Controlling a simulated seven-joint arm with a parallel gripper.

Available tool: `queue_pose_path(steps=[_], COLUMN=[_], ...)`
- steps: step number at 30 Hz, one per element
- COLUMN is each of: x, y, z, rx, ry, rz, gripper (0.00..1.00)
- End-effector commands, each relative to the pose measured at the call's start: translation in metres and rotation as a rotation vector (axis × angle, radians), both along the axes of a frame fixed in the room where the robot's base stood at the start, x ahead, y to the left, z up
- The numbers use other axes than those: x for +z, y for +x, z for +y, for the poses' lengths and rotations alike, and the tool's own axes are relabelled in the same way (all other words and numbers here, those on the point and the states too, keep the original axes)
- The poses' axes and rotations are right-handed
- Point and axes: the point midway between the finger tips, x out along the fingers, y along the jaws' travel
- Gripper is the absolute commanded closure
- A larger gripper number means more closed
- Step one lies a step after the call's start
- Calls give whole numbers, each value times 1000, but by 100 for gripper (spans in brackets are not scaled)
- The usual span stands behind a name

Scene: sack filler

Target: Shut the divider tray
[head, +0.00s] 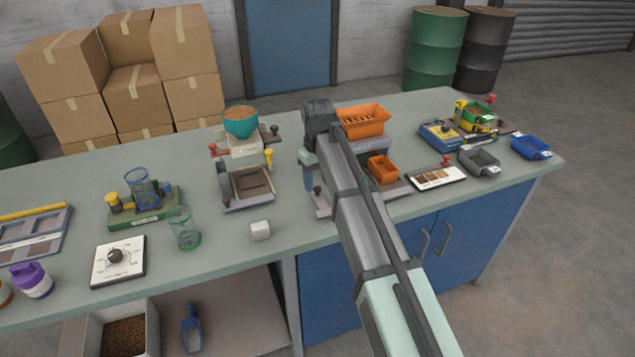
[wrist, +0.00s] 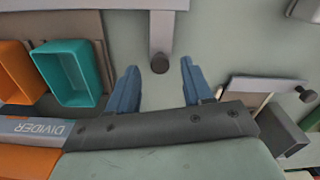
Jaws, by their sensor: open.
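The divider (head: 362,120) has an orange hopper and stands behind my arm in the head view, which hides much of it. Its label (wrist: 42,127) shows upside down in the wrist view. A light grey slide (wrist: 160,25) with a stem and dark round knob (wrist: 160,63) shows at the top of the wrist view; I take it for the divider tray, but cannot tell how far out it is. My gripper (wrist: 158,70) is open and empty. Its blue fingers lie to either side of the knob in that picture; contact is not visible. In the head view my gripper (head: 310,184) is partly hidden.
A teal bin (wrist: 70,73) and an orange bin (wrist: 18,72) stand left of the fingers. A small orange bin (head: 382,169) shows beside my arm. A brown-floored tray (head: 252,184) and a white cube (head: 260,231) are to the left. Bare bench (head: 300,238) lies in front.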

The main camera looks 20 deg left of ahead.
Motion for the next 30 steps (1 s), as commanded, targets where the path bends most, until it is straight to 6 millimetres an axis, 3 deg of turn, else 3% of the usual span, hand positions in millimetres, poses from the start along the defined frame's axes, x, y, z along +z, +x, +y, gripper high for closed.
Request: queue_pose_path(steps=[6, 14, 30], x=[-11, -12, -11], y=[0, 0, 0], z=[0, 0, 0], rx=[0, 0, 0], ry=[0, 0, 0], rz=[0, 0, 0], gripper=[50, 50, 99])
